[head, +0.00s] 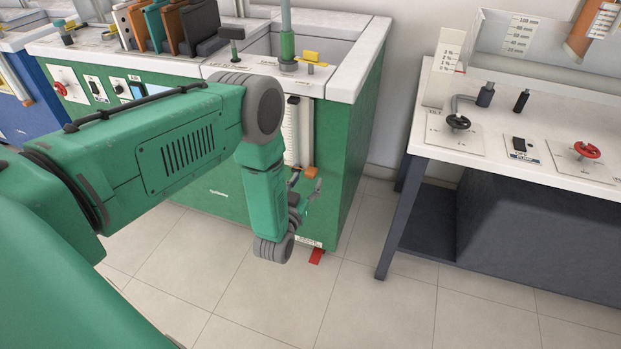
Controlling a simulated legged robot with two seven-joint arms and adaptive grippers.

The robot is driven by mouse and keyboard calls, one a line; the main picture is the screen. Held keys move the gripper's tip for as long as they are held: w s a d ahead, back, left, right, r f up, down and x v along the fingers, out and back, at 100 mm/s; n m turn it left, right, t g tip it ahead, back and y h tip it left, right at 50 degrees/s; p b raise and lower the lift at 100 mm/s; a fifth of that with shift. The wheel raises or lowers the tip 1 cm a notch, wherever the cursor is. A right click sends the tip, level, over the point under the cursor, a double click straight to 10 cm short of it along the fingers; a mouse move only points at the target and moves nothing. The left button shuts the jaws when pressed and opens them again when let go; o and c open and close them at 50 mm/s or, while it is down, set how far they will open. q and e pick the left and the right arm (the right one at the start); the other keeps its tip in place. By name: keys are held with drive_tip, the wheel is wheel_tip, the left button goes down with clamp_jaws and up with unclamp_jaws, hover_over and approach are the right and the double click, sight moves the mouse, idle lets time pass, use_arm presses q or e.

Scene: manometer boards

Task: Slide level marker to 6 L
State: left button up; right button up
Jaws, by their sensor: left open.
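A white upright gauge strip (291,128) is on the green front panel of the bench, near its right corner. A small orange piece (311,172) shows at its lower end; I cannot tell whether this is the level marker. The scale figures are too small to read. My left gripper (306,190) is open and empty, just below the orange piece in the picture. I cannot tell whether it touches anything. My left forearm and wrist hide part of the panel and of the strip's left side. My right gripper is out of view.
The green bench has a white top (349,75) with a sink, a yellow block (309,57) and valves. A red pedal-like piece (316,256) lies at its foot. A second bench (520,160) with black and red knobs stands right, across a floor gap.

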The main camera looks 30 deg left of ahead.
sight(311, 177)
use_arm(q)
drive_tip(key=shift+w+b, duration=0.3)
drive_tip(key=shift+w, duration=0.9)
drive_tip(key=shift+w+a+r, duration=0.1)
drive_tip(key=shift+w+a, duration=0.05)
drive_tip(key=shift+w, duration=0.15)
drive_tip(key=shift+w+a, duration=0.15)
drive_tip(key=shift+a, duration=0.35)
drive_tip(key=shift+d, duration=0.2)
clamp_jaws()
drive_tip(key=shift+d, duration=0.1)
